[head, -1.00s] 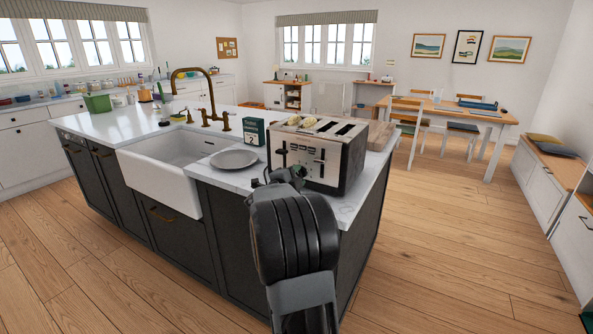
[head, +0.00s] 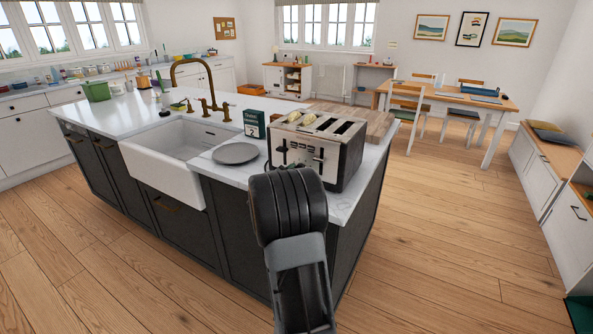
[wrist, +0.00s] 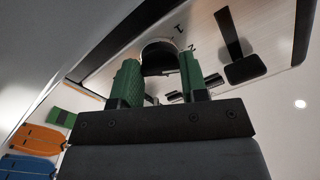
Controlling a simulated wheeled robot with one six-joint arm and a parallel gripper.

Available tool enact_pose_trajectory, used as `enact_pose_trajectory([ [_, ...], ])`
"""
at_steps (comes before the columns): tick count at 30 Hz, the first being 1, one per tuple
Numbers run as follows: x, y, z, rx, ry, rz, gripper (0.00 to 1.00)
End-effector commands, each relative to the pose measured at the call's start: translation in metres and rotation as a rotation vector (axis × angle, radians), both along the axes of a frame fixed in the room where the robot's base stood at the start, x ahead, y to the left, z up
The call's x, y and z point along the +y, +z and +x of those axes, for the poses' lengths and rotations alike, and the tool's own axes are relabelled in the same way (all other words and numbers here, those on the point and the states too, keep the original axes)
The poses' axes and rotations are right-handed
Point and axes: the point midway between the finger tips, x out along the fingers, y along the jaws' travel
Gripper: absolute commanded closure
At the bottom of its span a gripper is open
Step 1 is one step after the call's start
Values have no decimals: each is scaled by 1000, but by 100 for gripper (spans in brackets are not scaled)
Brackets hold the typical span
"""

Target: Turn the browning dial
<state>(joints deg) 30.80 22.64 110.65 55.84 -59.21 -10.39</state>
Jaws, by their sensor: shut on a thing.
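The toaster (head: 346,158), silver and black with bread in its left slots, stands on the island's worktop. In the wrist view its pale front panel (wrist: 205,45) carries a round browning dial (wrist: 158,57) with a bright rim and dark face. My gripper (wrist: 159,72) has green-padded fingers, one on each side of the dial, and is shut on it. A black lever (wrist: 241,58) stands to the right of the fingers. In the head view my arm hides the gripper and the dial.
A grey plate (head: 235,153) and a dark green box (head: 254,124) sit left of the toaster. A wooden board (head: 378,128) lies behind it. The white sink (head: 165,175) is further left. The floor right of the island is clear.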

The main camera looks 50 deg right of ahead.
Motion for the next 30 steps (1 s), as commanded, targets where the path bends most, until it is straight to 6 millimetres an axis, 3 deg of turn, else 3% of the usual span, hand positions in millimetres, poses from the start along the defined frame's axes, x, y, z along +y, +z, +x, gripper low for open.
enact_pose_trajectory([
  [22, 0, -1, 0, 72, 0, -16, 83],
  [23, 0, -1, 0, 72, 0, -16, 57],
  [30, 0, -1, 0, 71, 0, -17, 34],
])
